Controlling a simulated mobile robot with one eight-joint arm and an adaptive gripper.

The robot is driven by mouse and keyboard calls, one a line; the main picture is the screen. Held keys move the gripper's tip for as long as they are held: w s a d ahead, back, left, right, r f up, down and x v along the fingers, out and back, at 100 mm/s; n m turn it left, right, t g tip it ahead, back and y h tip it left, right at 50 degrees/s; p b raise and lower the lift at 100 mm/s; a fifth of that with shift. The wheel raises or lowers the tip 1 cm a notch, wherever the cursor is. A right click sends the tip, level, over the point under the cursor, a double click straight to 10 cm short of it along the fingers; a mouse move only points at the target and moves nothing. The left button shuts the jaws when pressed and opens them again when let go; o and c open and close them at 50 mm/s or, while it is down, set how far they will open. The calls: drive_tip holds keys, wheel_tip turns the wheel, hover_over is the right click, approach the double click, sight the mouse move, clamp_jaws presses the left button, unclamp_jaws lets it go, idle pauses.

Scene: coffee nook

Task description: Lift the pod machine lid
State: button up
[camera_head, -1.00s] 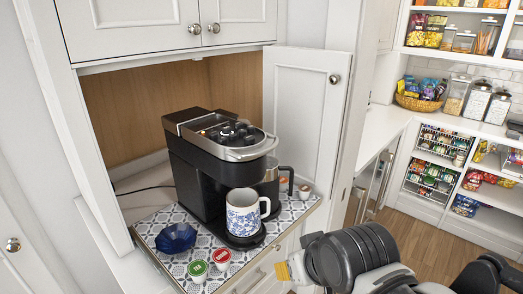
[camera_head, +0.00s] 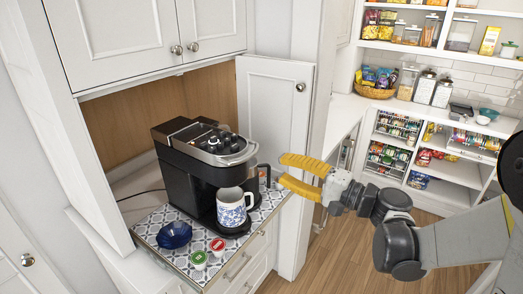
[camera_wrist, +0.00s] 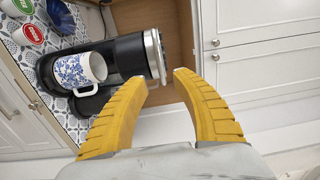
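The black pod machine (camera_head: 190,180) stands on the patterned pull-out shelf in the cabinet nook. Its lid (camera_head: 223,148), with a silver rim and handle at the front, is down. In the wrist view the machine (camera_wrist: 130,55) lies sideways, with the silver lid edge (camera_wrist: 155,57) just beyond my fingertips. My gripper (camera_head: 282,170), with yellow fingers, is open and empty. It is to the right of the lid's front, apart from it. A white and blue mug (camera_head: 232,210) stands under the spout; it also shows in the wrist view (camera_wrist: 75,70).
A blue glass bowl (camera_head: 174,235), a green-lidded pod (camera_head: 199,259) and a red-lidded pod (camera_head: 217,246) sit on the patterned shelf (camera_head: 190,275). The open cabinet door (camera_head: 270,110) is close behind my fingers.

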sight(251, 154)
drive_tip(key=x, duration=1)
drive_tip(key=shift+w+a+b, duration=0.25)
drive_tip(key=shift+a+b, duration=0.05)
drive_tip(key=shift+b, duration=0.05)
clamp_jaws()
